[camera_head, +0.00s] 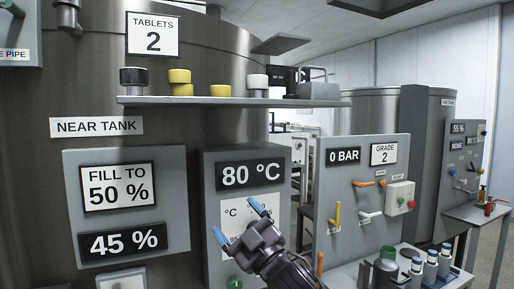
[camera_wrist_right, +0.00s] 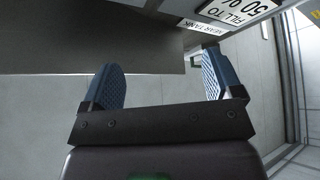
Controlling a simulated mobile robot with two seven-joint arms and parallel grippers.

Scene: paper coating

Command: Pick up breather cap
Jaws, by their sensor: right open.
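Several small cap-like pieces stand on the shelf (camera_head: 225,101) in the head view. They are a black-and-white piece (camera_head: 132,80) at the left, a stepped yellow piece (camera_head: 180,83), a small yellow piece (camera_head: 221,90) and a white-topped dark piece (camera_head: 258,85). No label shows which is the breather cap. My right gripper (camera_head: 240,222) is open and empty, below the shelf, in front of the 80 °C panel. In the right wrist view its blue fingers (camera_wrist_right: 160,75) are spread with nothing between them. My left gripper is not in view.
The near tank (camera_head: 230,40) rises behind the shelf. The 0 BAR panel (camera_head: 362,235) with levers stands right of my gripper. Bottles (camera_head: 430,268) stand on a bench at lower right.

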